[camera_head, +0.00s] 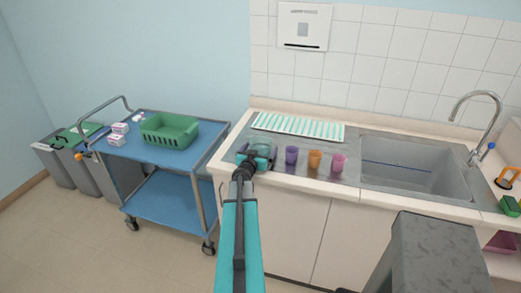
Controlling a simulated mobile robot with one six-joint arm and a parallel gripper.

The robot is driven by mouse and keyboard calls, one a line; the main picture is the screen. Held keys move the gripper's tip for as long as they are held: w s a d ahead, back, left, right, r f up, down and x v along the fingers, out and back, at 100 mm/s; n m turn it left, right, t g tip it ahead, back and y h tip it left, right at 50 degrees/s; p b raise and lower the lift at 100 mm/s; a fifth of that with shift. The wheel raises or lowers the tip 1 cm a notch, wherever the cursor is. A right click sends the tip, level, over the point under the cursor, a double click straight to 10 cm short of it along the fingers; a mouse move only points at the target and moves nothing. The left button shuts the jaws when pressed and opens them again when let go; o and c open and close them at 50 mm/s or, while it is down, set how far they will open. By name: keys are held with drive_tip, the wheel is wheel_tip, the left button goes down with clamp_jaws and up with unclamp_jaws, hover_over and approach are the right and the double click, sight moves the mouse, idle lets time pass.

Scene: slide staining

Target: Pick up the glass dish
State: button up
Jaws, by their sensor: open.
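My gripper (258,151) is at the left end of the counter, over the steel drainboard, left of the cups. It is open. My arm comes up from the bottom of the picture and hides much of what lies below the gripper. A pale, bluish glassy shape shows around the jaws; it may be the glass dish, but I cannot make out its outline or whether the jaws touch it. No other glass dish is clear in view.
A purple cup (291,155), an orange cup (314,159) and a pink cup (338,162) stand close on the right. A striped rack (298,126) lies behind. The sink (410,178) is farther right. A blue trolley (185,160) with a green basket (169,131) stands left.

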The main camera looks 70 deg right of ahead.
drive_tip(key=shift+d, duration=0.3)
idle(0.4)
drive_tip(key=c, duration=1.3)
drive_tip(key=shift+r, duration=0.3)
wheel_tip(320, 180, up, 9)
drive_tip(key=p, duration=0.2)
drive_tip(key=shift+r, duration=0.15)
idle(0.9)
